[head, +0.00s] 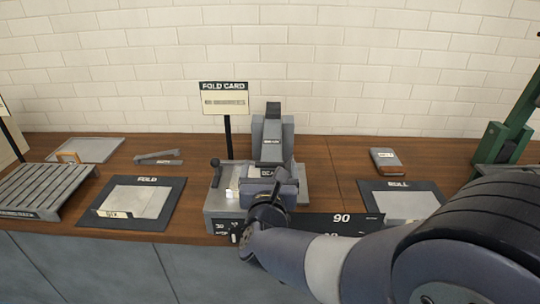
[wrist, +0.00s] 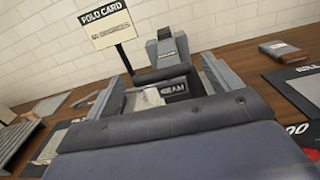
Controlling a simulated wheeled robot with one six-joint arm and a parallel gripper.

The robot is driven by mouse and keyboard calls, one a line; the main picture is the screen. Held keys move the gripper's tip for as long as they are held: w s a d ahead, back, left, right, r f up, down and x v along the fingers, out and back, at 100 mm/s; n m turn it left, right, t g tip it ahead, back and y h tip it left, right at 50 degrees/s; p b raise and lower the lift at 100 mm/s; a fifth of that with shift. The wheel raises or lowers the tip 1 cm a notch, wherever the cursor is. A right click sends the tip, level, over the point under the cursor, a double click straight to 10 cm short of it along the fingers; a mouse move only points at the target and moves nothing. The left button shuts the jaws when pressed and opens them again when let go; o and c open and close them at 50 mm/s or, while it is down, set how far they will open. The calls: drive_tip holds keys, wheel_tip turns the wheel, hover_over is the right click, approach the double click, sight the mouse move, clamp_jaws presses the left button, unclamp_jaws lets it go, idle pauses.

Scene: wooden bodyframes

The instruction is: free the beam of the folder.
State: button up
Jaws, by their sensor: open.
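The folder (head: 220,203) is a grey bench machine at the middle of the counter. It has a tall slanted grey upright (head: 272,138) at its back and a lever with a dark knob (head: 216,172) at its left. A dark label reading BEAM shows on the beam (wrist: 174,91) in the wrist view, with a pale piece (wrist: 142,98) to its left. My gripper (head: 268,187) is open at the front of the folder, and hides part of it. In the wrist view its fingers (wrist: 160,84) reach forward on either side of the beam; I cannot tell whether they touch it.
A FOLD CARD sign (head: 226,98) stands behind the folder. A FOLD mat (head: 168,220) with a sheet lies left, and a ROLL mat (head: 437,190) right. A slatted rack (head: 45,190) is far left, a green machine (head: 505,140) far right. A dark plate marked 90 (head: 350,222) lies in front.

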sight(270, 163)
drive_tip(key=shift+w+p, duration=0.3)
drive_tip(key=shift+w, duration=2)
drive_tip(key=shift+c, duration=0.5)
drive_tip(key=c, duration=1.3)
drive_tip(key=shift+r, duration=0.15)
